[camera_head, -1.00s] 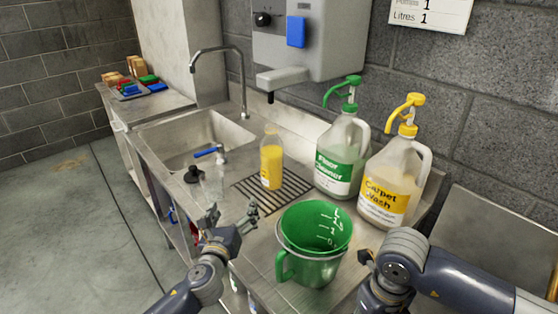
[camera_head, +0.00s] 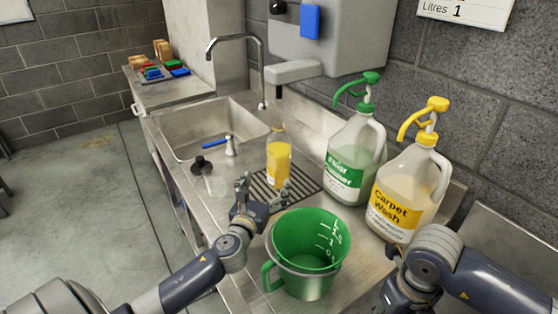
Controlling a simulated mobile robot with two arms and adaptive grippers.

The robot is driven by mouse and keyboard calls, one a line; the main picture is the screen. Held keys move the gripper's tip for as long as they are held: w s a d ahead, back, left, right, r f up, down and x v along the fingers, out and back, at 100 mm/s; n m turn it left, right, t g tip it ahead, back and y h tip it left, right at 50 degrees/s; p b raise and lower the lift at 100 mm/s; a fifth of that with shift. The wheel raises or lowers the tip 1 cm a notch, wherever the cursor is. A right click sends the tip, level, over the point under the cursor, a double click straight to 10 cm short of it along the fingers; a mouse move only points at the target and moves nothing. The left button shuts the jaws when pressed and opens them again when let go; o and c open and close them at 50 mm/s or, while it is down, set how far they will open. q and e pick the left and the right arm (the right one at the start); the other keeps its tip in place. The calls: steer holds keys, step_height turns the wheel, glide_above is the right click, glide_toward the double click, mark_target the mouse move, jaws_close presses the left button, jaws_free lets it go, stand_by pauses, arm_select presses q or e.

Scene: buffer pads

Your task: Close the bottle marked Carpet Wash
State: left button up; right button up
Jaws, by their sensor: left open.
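The large clear jug (camera_head: 408,190) with a yellow pump top (camera_head: 428,115) has a yellow label reading Carpet Wash and stands upright at the right of the counter. A small bottle (camera_head: 278,160) of yellow liquid stands upright on the drain grate; I see no cap on its neck, and its label is not readable. A small black round piece (camera_head: 201,165) lies by the sink's front edge; I cannot tell if it is a cap. My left gripper (camera_head: 243,186) is open, in front and left of the small bottle. My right gripper (camera_head: 394,262) is partly hidden by its arm.
A green measuring jug (camera_head: 302,278) stands close to the right of my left wrist. A green-topped Floor Cleaner jug (camera_head: 350,165) stands beside the Carpet Wash jug. A blue-handled piece (camera_head: 215,141) is by the sink (camera_head: 190,125). A wall dispenser (camera_head: 350,40) hangs above the counter.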

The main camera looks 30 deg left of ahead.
mark_target(275, 168)
arm_select(q)
steer(key=x, duration=0.6)
steer(key=shift+w+f, duration=0.1)
steer(key=shift+w, duration=0.2)
arm_select(e)
steer(key=shift+w+d+r, duration=0.1)
steer(key=shift+w+r, duration=0.1)
steer(key=shift+r, duration=0.05)
arm_select(q)
steer(key=shift+w+p, duration=0.2)
steer(key=shift+p, duration=0.1)
arm_select(e)
steer(key=shift+r, duration=0.15)
arm_select(q)
steer(key=x, duration=0.5)
steer(key=shift+s+a+r, duration=0.1)
steer(key=shift+r, duration=0.15)
arm_select(e)
steer(key=shift+r, duration=0.15)
arm_select(q)
steer(key=shift+c, duration=0.6)
steer(key=c, duration=1.3)
steer(key=shift+r, duration=0.15)
steer(key=c, duration=0.3)
steer(key=shift+r+p, duration=0.15)
steer(key=shift+p, duration=0.15)
